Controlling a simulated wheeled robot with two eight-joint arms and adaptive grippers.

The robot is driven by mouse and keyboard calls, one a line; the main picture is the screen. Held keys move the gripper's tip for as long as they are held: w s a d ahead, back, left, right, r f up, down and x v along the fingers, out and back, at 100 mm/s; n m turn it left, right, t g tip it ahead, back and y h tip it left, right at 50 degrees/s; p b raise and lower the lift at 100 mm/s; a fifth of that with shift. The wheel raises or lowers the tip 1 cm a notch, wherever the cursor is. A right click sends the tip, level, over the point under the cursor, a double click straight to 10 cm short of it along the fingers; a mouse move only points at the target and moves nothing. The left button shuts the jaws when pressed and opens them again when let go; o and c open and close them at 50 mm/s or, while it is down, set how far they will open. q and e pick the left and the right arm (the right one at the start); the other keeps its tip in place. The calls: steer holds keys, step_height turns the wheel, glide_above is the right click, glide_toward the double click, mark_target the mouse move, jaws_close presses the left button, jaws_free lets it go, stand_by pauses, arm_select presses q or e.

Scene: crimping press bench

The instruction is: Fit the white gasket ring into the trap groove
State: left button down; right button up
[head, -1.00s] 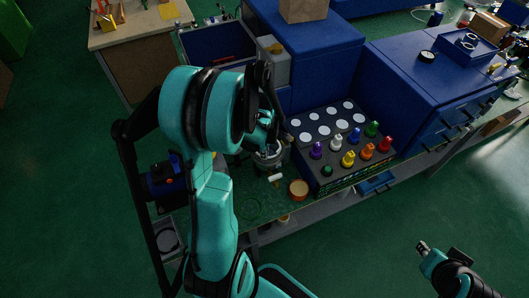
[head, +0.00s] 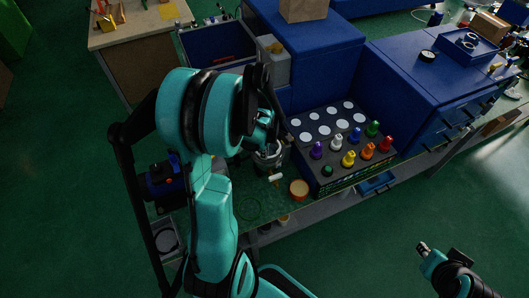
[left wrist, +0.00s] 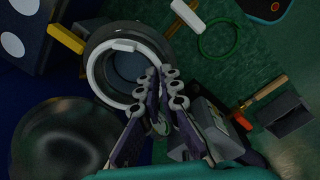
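The white gasket ring (left wrist: 98,82) shows in the left wrist view as a tilted white loop at the mouth of the round grey trap (left wrist: 113,34). The trap also shows in the head view (head: 268,160), partly hidden by my left arm. My left gripper (left wrist: 161,74) reaches the ring's right side, its fingertips close together with the ring's edge between them. In the head view the left gripper (head: 268,134) is over the trap. I cannot tell whether the ring is seated in the groove. My right gripper (head: 423,248) is far off at the lower right, small and unclear.
An orange round container (head: 299,188) and a dark rack with coloured knobs (head: 328,186) stand to the right. A blue machine (head: 165,183) is at left.

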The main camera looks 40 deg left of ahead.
arm_select(q)
steer(key=shift+f+b, duration=0.8)
steer(key=shift+f, duration=0.05)
steer(key=c, duration=1.6)
jaws_free()
steer(key=shift+c, duration=0.2)
step_height(320, 180, up, 12)
steer(key=shift+s, duration=0.25)
steer(key=shift+d, duration=0.15)
